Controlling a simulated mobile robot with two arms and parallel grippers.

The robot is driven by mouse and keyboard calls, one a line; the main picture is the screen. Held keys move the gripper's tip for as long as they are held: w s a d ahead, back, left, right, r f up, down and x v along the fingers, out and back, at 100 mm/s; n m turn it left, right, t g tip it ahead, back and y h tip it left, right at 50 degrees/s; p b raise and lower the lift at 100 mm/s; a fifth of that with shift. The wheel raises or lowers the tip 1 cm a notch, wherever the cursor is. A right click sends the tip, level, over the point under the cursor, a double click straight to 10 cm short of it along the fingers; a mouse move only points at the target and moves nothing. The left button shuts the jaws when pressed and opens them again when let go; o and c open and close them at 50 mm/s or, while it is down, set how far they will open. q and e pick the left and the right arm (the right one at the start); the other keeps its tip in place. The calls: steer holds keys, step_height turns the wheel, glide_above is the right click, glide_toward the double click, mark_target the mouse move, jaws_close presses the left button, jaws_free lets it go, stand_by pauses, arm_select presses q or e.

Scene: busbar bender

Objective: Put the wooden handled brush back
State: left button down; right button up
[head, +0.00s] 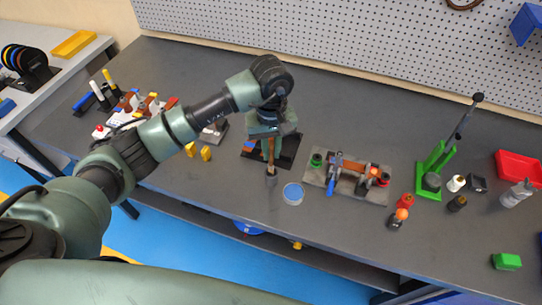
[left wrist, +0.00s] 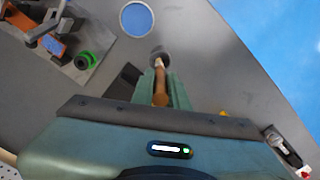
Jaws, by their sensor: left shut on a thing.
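The wooden handled brush (head: 271,152) is held by my left gripper (head: 266,130) over the workbench, handle up and dark grey head down. The left wrist view shows the brown handle (left wrist: 160,92) between the green fingers of the left gripper (left wrist: 160,80), with the round head (left wrist: 160,55) beyond the fingertips. The head view cannot tell whether the brush head touches the bench. A round blue-topped disc or tin (head: 293,193) lies just right of the brush head. My right gripper is not seen.
A black tray (head: 287,155) lies behind the brush, partly hidden by my gripper. A bending fixture (head: 347,183) stands to the right, with a green lever press (head: 433,170) farther right. Small yellow pieces (head: 205,153) are to the left. The front strip of the bench (head: 230,195) is mostly clear.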

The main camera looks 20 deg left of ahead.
mark_target(271, 165)
arm_select(q)
step_height(271, 165, down, 4)
steer(key=shift+s+f+p, duration=0.1)
steer(key=shift+p, duration=0.55)
steer(key=shift+f, duration=0.1)
steer(key=shift+f, duration=0.1)
steer(key=shift+f+b, duration=0.1)
steer(key=shift+b, duration=0.25)
steer(key=c, duration=1.5)
jaws_free()
steer(key=shift+o, duration=0.6)
